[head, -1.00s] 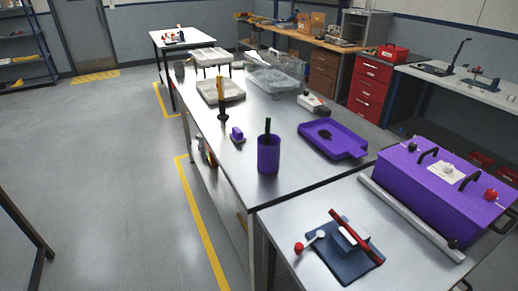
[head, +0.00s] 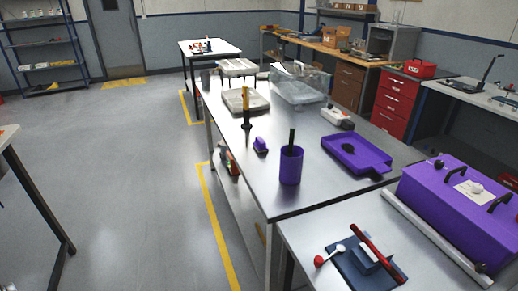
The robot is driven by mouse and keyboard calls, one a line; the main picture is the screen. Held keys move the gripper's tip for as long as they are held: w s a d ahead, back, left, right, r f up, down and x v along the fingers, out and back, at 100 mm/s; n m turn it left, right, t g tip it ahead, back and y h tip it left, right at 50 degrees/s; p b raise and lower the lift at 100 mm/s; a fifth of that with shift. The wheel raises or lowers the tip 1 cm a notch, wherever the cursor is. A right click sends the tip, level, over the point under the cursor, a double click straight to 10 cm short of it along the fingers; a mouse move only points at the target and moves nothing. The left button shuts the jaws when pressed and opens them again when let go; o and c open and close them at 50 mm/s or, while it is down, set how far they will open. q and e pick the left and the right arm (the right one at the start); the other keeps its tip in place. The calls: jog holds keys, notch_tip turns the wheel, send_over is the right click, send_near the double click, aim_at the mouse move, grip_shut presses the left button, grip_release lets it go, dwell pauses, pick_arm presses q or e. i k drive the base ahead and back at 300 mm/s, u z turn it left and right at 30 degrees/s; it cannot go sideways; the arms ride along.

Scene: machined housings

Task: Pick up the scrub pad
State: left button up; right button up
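No gripper shows in the head view. I cannot tell for sure which thing is the scrub pad. A small purple block (head: 260,145) lies near the left edge of the long steel table (head: 315,200), left of a purple cup (head: 291,167) with a dark stick in it. A dark, small item (head: 348,147) lies in a purple tray (head: 362,160) to the right of the cup. A flat blue pad (head: 355,277) with a blue block and a red bar on it lies on the near table.
A purple box (head: 455,205) with black handles stands at right behind a grey bar (head: 430,235). A red-ended spoon-like tool (head: 320,261) lies beside the blue pad. Clear bins (head: 300,85) stand further back. The floor (head: 120,180) at left is open, with another table at the left edge.

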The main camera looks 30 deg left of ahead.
aim_at(260, 145)
jog(key=k, duration=0.45)
jog(key=u, duration=1.75)
jog(key=i, duration=3)
jog(key=z, duration=2.55)
